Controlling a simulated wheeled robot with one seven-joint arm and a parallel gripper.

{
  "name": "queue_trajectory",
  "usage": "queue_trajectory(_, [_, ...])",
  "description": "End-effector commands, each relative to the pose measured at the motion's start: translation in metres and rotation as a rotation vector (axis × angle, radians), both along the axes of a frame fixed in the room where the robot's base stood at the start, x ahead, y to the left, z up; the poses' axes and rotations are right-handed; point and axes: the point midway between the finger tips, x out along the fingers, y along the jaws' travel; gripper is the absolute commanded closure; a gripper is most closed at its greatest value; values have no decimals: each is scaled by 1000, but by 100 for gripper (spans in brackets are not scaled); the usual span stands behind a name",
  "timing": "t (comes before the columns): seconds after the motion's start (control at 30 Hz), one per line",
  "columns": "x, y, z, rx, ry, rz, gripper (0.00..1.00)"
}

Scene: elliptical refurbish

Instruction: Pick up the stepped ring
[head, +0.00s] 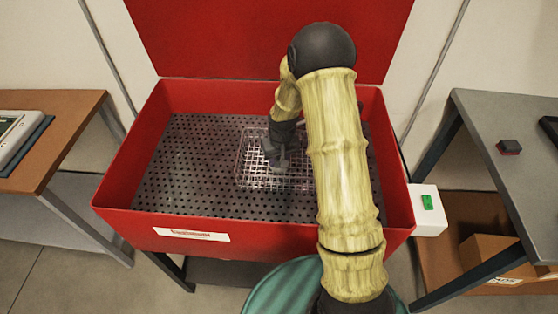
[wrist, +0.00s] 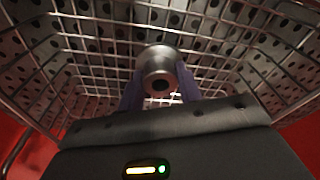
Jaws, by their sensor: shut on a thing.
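The stepped ring (wrist: 160,72) is a grey metal piece with a round hole facing the camera, in the middle of the wrist view. My gripper (wrist: 160,90) has its two bluish fingers on either side of the ring and is shut on it. The ring is inside a wire basket (wrist: 85,65), whose mesh floor and sides surround it. In the head view my gripper (head: 276,158) reaches down into the basket, and the ring cannot be made out there. I cannot tell whether the ring touches the mesh.
The basket stands in a red tub (head: 250,238) with a perforated metal floor (head: 190,170) and a raised red lid behind. A brown bench (head: 60,130) stands left, a grey table (head: 500,120) right.

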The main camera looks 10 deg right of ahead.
Motion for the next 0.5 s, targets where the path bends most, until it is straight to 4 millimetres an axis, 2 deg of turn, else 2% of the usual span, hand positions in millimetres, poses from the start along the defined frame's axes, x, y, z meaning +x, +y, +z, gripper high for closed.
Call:
queue_trajectory(0.4, [2,0,75,0,-8,-2,100])
queue_trajectory(0.5, [1,0,88,0,-6,-1,100])
